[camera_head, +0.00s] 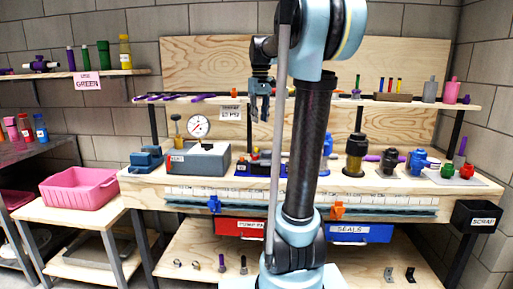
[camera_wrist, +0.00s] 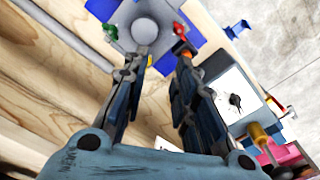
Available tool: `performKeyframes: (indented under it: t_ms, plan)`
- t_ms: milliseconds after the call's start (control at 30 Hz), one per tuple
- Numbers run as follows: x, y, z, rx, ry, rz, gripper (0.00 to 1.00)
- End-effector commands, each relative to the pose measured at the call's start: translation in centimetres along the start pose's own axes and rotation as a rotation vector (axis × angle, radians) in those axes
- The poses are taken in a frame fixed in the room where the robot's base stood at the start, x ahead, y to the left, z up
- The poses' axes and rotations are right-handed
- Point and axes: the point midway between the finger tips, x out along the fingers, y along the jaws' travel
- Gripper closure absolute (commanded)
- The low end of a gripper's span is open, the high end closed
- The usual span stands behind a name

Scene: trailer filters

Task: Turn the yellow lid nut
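My gripper (camera_head: 260,107) is raised in front of the back board, above the workbench. In the wrist view its two fingers (camera_wrist: 161,60) are apart with nothing between them. Beyond the fingertips is a grey round housing (camera_wrist: 145,30) on a blue base, with a green knob (camera_wrist: 110,32) and a red one (camera_wrist: 178,28) at its sides. A small yellow part (camera_wrist: 150,60) shows beside the left fingertip, partly hidden; I cannot tell if it is the lid nut. In the head view my arm partly hides the blue-based unit (camera_head: 250,168).
Dark canisters (camera_head: 354,160) and valves (camera_head: 418,162) stand right. A tool shelf (camera_head: 420,104) runs behind. A pink bin (camera_head: 80,189) sits far left.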

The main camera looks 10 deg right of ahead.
Motion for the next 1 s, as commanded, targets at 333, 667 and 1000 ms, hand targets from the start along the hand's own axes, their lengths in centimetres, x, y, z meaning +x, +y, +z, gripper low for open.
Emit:
performKeyframes:
  t_ms: [333,667,1000]
  plan:
    - [-2.3,1.8,-5.7,0.004,-0.028,-0.009,0.74]
    - [0.3,1.8,-5.9,0.004,-0.030,-0.009,0.74]
    - [6.2,1.8,-5.8,0.004,-0.029,-0.009,0.74]
